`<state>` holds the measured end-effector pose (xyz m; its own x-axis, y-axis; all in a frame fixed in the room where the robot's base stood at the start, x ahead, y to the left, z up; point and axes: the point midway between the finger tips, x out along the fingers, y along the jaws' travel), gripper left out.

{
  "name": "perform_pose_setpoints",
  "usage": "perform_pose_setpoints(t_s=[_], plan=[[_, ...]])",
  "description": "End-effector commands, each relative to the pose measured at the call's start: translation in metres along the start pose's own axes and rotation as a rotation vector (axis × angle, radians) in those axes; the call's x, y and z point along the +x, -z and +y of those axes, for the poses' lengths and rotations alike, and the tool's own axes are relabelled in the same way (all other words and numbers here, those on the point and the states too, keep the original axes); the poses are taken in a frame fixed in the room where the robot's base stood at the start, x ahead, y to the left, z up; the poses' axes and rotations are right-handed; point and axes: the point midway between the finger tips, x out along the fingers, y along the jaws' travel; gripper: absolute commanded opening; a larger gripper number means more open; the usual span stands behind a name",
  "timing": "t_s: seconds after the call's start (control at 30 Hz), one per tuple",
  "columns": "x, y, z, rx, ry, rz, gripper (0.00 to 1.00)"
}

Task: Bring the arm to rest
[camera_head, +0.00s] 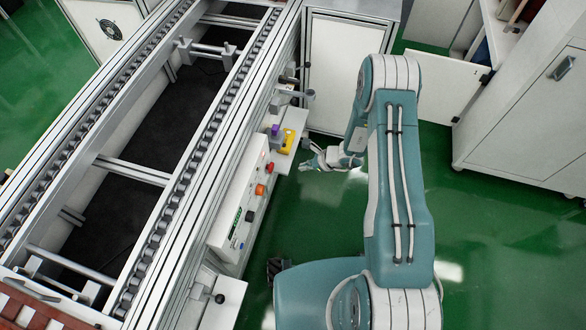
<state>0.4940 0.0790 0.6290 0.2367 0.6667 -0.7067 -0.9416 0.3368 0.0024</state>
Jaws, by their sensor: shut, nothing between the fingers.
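My arm is teal and white and is folded upward from its base at the lower right of the head view. My gripper (308,163) is small in the picture and hangs beyond the forearm, pointing left toward the conveyor's side. Its fingers look closed, with nothing visible between them. It appears apart from the control panel, over the green floor. Part of the wrist is hidden behind my arm.
The roller conveyor (187,185) runs diagonally on the left. Its control panel (243,205) has several coloured buttons; a yellow block (288,142) with a purple part (275,131) is beside it. A white cabinet (530,115) stands right. Green floor (500,240) is clear at lower right.

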Motion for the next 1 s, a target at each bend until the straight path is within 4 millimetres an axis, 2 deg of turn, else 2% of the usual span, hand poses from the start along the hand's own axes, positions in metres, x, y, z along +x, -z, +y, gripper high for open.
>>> perform_pose_setpoints(t_s=[0.1, 0.2, 0.77, 0.87, 1.0], plan=[[-0.016, 0.000, -0.001, 0.001, 0.001, 0.000, 0.00], [-0.021, 0.000, 0.000, 0.000, -0.001, 0.000, 0.00], [-0.022, 0.000, 0.000, -0.001, -0.001, 0.000, 0.00], [-0.029, -0.009, -0.003, -0.031, -0.002, -0.002, 0.00], [-0.058, -0.047, -0.008, -0.169, -0.019, -0.008, 0.00]])
